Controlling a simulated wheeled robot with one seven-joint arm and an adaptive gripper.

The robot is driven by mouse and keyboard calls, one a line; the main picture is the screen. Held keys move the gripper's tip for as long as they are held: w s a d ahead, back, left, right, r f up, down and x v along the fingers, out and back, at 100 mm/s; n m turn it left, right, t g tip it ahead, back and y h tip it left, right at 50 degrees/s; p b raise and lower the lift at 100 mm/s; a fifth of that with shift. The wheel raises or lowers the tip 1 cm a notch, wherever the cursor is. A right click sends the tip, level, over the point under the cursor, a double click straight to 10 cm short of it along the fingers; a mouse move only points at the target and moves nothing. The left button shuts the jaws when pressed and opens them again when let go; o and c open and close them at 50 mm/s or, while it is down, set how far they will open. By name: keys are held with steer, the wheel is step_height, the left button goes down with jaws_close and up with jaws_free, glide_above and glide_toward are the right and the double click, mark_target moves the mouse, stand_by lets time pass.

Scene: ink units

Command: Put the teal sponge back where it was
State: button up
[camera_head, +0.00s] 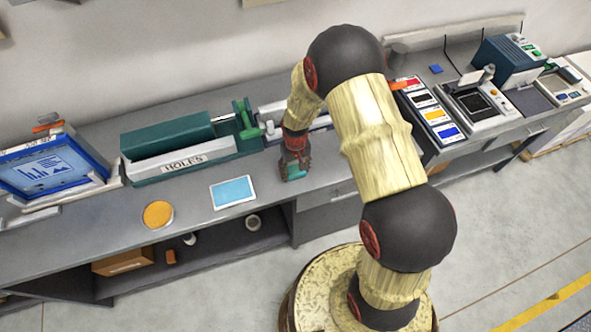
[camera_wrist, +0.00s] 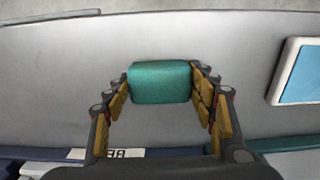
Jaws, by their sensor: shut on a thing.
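The teal sponge (camera_wrist: 160,82) is a small rounded block between the two fingers of my gripper (camera_wrist: 161,88) in the wrist view. The fingers press on its left and right sides. In the head view the sponge (camera_head: 293,174) shows at the tip of my gripper (camera_head: 295,168), low over the grey counter near its front edge. Whether it touches the counter I cannot tell. My gripper is right of a light blue rectangle (camera_head: 232,192), which also shows at the right of the wrist view (camera_wrist: 302,73).
A green machine labelled HOLES (camera_head: 190,150) stands behind and left of my gripper. An orange disc (camera_head: 158,214) lies at the front left, near a blue framed screen (camera_head: 50,170). A tray of colour swatches (camera_head: 432,113) is to the right. Bare counter surrounds the sponge.

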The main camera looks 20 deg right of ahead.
steer(key=shift+f, duration=0.15)
steer(key=o, duration=1.1)
